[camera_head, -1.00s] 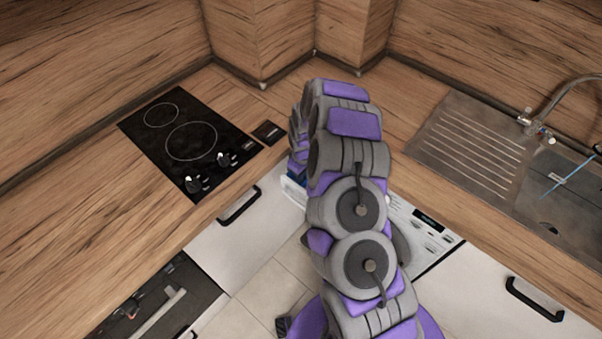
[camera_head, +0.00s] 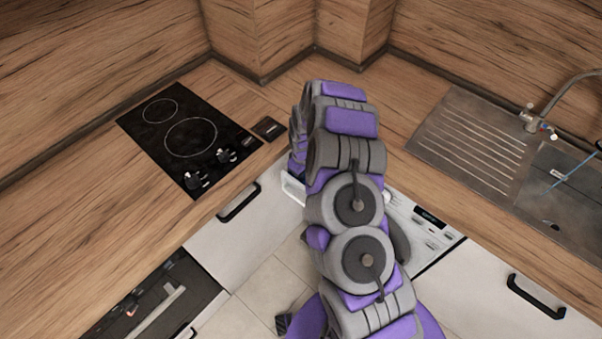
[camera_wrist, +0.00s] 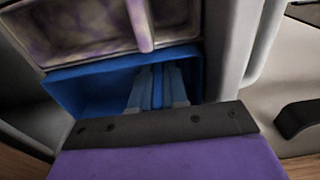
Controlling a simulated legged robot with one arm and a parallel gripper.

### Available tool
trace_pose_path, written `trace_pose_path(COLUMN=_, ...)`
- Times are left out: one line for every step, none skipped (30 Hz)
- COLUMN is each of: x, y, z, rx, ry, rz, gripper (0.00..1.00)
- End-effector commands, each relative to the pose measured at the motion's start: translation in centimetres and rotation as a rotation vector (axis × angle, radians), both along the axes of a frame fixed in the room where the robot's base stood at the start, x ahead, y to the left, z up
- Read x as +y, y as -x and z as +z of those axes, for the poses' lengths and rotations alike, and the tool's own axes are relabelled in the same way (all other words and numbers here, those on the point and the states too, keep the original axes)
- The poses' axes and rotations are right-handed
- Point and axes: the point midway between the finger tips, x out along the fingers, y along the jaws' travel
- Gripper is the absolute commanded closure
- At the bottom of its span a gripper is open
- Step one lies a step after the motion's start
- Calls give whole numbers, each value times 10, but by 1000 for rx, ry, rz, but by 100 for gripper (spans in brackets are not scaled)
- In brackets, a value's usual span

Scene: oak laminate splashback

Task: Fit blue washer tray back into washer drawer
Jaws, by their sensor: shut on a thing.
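The blue washer tray (camera_wrist: 92,88) fills the middle of the wrist view, with its open inside facing the camera. My gripper (camera_wrist: 157,88) reaches into it, and its narrow fingers are shut on a blue upright part of the tray. A pale compartment with purple stains (camera_wrist: 95,32), which looks like the washer drawer, lies directly beyond the tray's edge. In the head view, the white drawer (camera_head: 292,190) sticks out from the washer, left of my arm. My arm hides my gripper and most of the drawer there, so how far the tray sits in it cannot be told.
The washer's control panel (camera_head: 430,222) shows right of my arm. A wooden counter surrounds the corner, with a black hob (camera_head: 190,138) on the left and a steel sink (camera_head: 560,200) on the right. A black cabinet handle (camera_head: 238,202) projects nearby.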

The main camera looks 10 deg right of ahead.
Motion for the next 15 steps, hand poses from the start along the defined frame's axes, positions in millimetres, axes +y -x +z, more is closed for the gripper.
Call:
trace_pose_path(x=0, y=0, z=-2, rx=0, ry=0, rz=0, gripper=100)
trace_pose_path(x=0, y=0, z=-2, rx=0, ry=0, rz=0, gripper=100)
trace_pose_path(x=0, y=0, z=-3, rx=0, ry=0, rz=0, gripper=100)
trace_pose_path(x=0, y=0, z=-4, rx=0, ry=0, rz=0, gripper=100)
trace_pose_path(x=0, y=0, z=-5, rx=0, ry=0, rz=0, gripper=100)
trace_pose_path(x=0, y=0, z=-6, rx=0, ry=0, rz=0, gripper=100)
trace_pose_path(x=0, y=0, z=-6, rx=0, ry=0, rz=0, gripper=100)
trace_pose_path(x=0, y=0, z=-7, rx=0, ry=0, rz=0, gripper=100)
trace_pose_path(x=0, y=0, z=-8, rx=0, ry=0, rz=0, gripper=100)
trace_pose_path(x=0, y=0, z=-9, rx=1, ry=1, rz=0, gripper=100)
trace_pose_path(x=0, y=0, z=-9, rx=1, ry=1, rz=0, gripper=100)
trace_pose_path(x=0, y=0, z=-10, rx=1, ry=1, rz=0, gripper=100)
trace_pose_path(x=0, y=0, z=-11, rx=1, ry=1, rz=0, gripper=100)
trace_pose_path(x=0, y=0, z=-12, rx=1, ry=1, rz=0, gripper=100)
trace_pose_path(x=0, y=0, z=-12, rx=1, ry=1, rz=1, gripper=100)
